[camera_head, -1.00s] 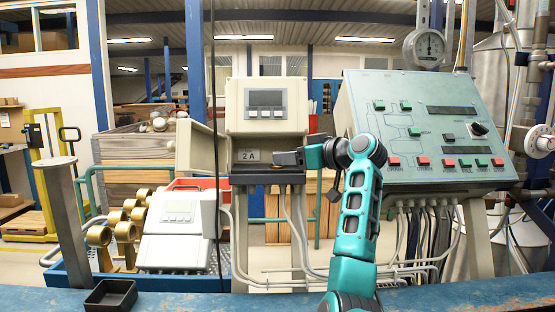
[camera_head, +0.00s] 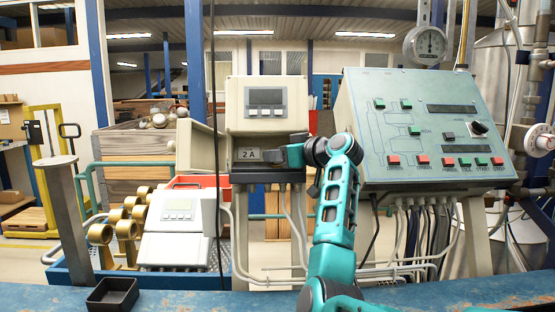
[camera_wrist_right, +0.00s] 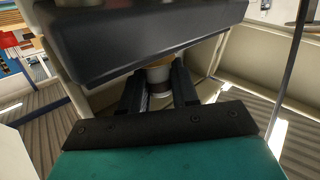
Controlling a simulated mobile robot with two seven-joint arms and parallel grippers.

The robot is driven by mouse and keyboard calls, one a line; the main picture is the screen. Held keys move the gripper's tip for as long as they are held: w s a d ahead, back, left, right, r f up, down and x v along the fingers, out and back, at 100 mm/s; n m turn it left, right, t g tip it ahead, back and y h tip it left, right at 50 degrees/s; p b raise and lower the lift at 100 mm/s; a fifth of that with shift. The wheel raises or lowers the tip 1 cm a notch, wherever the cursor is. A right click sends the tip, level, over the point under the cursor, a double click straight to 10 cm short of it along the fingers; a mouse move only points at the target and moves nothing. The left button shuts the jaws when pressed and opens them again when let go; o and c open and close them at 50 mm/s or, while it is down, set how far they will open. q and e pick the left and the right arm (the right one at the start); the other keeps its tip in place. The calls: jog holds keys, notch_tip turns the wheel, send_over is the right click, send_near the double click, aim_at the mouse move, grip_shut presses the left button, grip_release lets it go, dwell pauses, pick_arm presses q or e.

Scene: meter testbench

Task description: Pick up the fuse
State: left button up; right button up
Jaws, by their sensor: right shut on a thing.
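The fuse (camera_wrist_right: 158,76) shows in the right wrist view as a small pale cylinder with a brownish top and a dark lower part. My right gripper (camera_wrist_right: 158,93) has one finger on each side of it and is shut on it. In the head view my right gripper (camera_head: 280,156) is at the open meter box (camera_head: 267,100), by the slot below the "2A" label (camera_head: 248,155). The fuse is hidden there. I cannot tell whether the fuse is still seated. My left gripper is not in view.
The meter box's open cover (camera_head: 196,147) stands out to the left. A sloped control panel (camera_head: 430,130) is close on the right of my arm. A small black tray (camera_head: 112,294) sits on the blue bench (camera_head: 200,303) at the front left. Grey cables hang below the box.

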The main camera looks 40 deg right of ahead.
grip_shut()
